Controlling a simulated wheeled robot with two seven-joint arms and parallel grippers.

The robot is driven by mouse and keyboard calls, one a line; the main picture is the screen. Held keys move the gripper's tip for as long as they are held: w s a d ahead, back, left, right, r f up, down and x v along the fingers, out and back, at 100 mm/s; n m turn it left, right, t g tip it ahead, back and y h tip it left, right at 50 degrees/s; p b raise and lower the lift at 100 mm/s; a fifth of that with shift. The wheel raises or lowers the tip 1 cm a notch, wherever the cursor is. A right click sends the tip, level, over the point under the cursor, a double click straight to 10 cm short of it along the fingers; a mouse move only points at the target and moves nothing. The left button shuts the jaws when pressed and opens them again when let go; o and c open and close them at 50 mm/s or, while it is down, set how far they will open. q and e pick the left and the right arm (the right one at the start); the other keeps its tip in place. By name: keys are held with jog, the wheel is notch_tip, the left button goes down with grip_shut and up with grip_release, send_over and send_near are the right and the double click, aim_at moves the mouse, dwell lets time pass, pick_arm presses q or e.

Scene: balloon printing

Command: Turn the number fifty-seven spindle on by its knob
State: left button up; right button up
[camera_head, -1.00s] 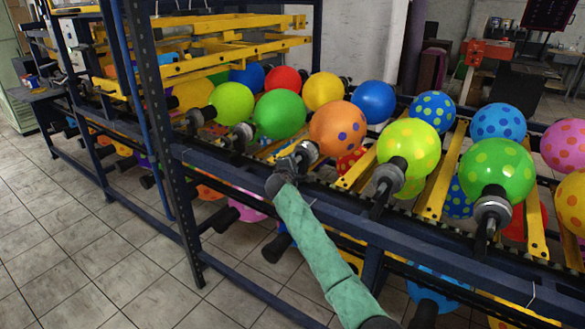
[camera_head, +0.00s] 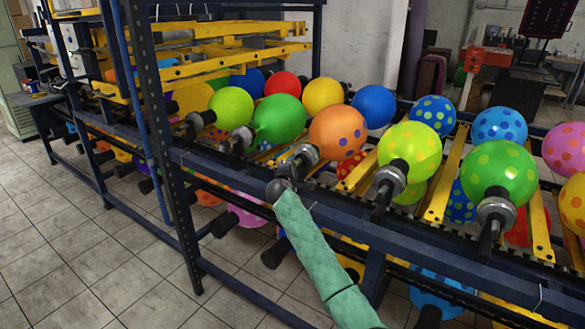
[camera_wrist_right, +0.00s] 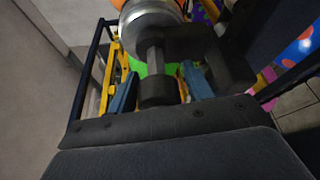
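An orange balloon with blue dots (camera_head: 338,132) sits on a spindle (camera_head: 305,155) with a metal collar, on the near side of the dark blue rack. My right gripper (camera_head: 291,171), on the green-sleeved arm, is at this spindle's outer end. In the right wrist view, the metal collar (camera_wrist_right: 150,16) and a black knob (camera_wrist_right: 157,91) on a short shaft are close up. A dark finger of my right gripper (camera_wrist_right: 190,72) is beside the knob; whether it grips it is unclear. No spindle number is readable. My left gripper is out of view.
Neighbouring spindles carry a green balloon (camera_head: 279,119) to the left and a yellow dotted balloon (camera_head: 409,150) to the right, close by. The blue rail (camera_head: 400,235) runs below the spindles. An upright blue post (camera_head: 150,110) stands left of my arm. Tiled floor (camera_head: 70,250) is clear at left.

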jog(key=shift+o, duration=0.7)
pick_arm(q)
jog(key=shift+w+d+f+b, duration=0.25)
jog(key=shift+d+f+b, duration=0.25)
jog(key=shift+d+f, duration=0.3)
pick_arm(e)
jog(key=shift+v, duration=3.9)
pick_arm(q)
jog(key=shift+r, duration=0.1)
